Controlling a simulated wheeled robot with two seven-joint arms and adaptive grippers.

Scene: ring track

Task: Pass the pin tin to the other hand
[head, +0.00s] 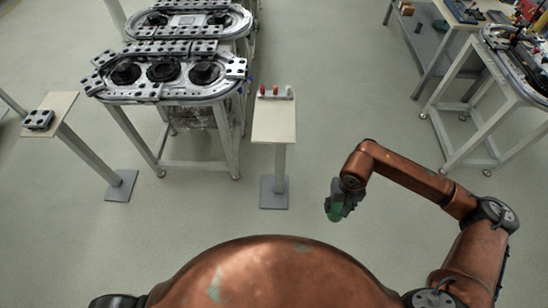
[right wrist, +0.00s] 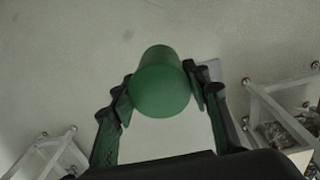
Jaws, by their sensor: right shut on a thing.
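My right gripper (head: 339,205) hangs over open floor, right of the small post table. It is shut on the green pin tin, a plain round tin. In the right wrist view the tin (right wrist: 161,82) sits between the two dark fingertips (right wrist: 160,92), clear of any surface. In the head view the tin (head: 334,211) is small and partly hidden by the gripper. My left gripper is not in view in either picture.
A small post table (head: 274,122) bears several small red and white items at its far edge. Another post table (head: 54,103) stands at the left with a dark block (head: 38,119). The ring track (head: 165,72) is at the back left, more benches (head: 459,62) at the right. Floor between is clear.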

